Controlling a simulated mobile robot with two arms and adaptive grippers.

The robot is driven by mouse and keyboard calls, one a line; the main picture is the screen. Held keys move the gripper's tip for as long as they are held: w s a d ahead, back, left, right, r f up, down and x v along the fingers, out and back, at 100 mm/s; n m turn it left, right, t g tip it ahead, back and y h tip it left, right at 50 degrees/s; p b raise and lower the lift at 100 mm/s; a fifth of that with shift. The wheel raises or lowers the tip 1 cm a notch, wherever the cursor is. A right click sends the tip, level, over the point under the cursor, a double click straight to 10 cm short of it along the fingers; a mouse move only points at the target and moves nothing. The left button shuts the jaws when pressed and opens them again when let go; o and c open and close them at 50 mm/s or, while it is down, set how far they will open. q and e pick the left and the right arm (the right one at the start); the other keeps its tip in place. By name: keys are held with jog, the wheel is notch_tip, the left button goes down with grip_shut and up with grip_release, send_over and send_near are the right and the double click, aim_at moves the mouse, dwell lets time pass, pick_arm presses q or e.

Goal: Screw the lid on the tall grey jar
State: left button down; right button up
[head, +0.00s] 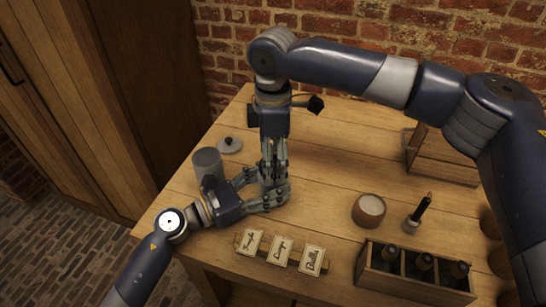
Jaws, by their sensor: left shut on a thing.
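A tall grey jar (208,166) stands upright on the table at the left, behind my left gripper. A pale round lid (229,145) with a dark knob lies on the table just behind and right of the jar. My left gripper (276,190) is right of the jar, shut on a small grey object (270,184) that its fingers mostly hide. My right gripper (270,174) points down from above, its fingers at the same object. Whether they are closed on it I cannot tell.
A round wooden pot (369,210) with a pale top and a candle holder (417,216) stand right of centre. A divided wooden crate (385,279) with dark bottles is at the front right. Written cards (283,252) stand along the front edge. A wooden box (440,160) is at the back right.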

notch_tip(320, 180, up, 12)
dwell(0.5)
pick_arm(q)
jog(key=shift+c, duration=2.4)
grip_release()
jog(key=shift+s+a, duration=0.2)
jog(key=shift+a, duration=0.1)
jog(key=v, duration=1.1)
jog(key=shift+s+a, duration=0.1)
jog(key=shift+a, duration=0.05)
